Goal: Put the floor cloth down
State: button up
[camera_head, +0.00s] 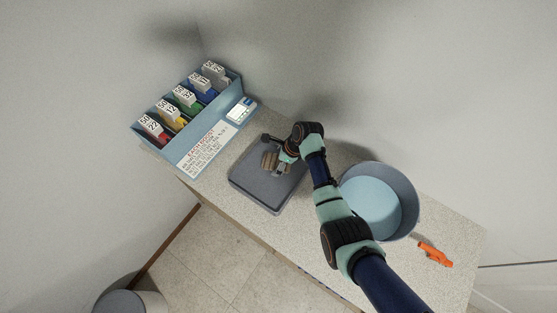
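A small brown striped thing (268,161), which looks like the folded floor cloth, shows at my gripper (276,168) over the dark grey tray (255,194). My gripper points down above the tray and partly covers this cloth. The fingertips are small and dark here, so I cannot tell whether they are shut on the cloth or apart from it. I also cannot tell whether the cloth touches the tray floor.
A blue rack (187,137) with several numbered coloured slots stands at the back left, with a small white device (240,111) beside it. A round blue-grey basin (408,190) stands right of my arm. An orange tool (435,254) lies near the right end of the speckled counter (225,151).

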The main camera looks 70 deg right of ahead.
jog(key=p+v, duration=0.2)
jog(key=v, duration=1)
jog(key=shift+r, duration=0.2)
